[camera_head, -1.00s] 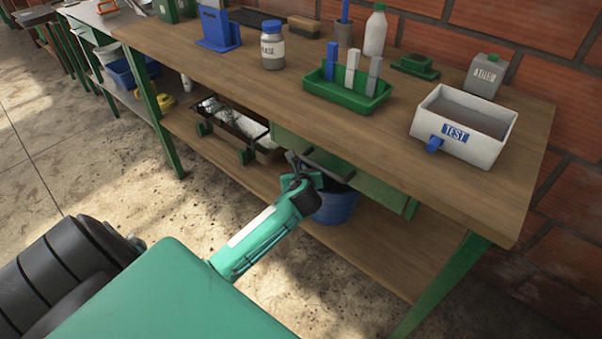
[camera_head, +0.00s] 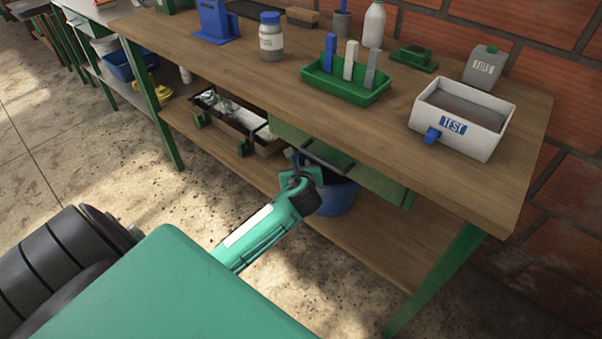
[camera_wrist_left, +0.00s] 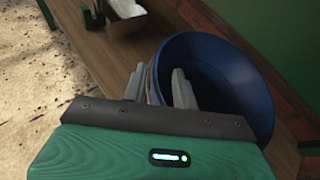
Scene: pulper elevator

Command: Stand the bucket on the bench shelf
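The blue bucket (camera_head: 337,197) is on the lower bench shelf (camera_head: 375,242), partly under the bench top and behind my left gripper. It looks roughly upright; its base is largely hidden. In the left wrist view the bucket (camera_wrist_left: 225,85) shows its open mouth and dark inside. My left gripper (camera_wrist_left: 158,74) is at the near rim, one finger outside and one inside the mouth. The fingers stand apart, with the rim between them and a visible gap. In the head view the left gripper (camera_head: 303,168) is partly hidden beneath the bench edge. My right gripper is not in view.
A green drawer with a dark handle (camera_head: 328,160) hangs just above the bucket. An open box (camera_head: 238,122) stands on the shelf to the left. A green bench leg (camera_head: 440,275) is at the right. The shelf right of the bucket is clear.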

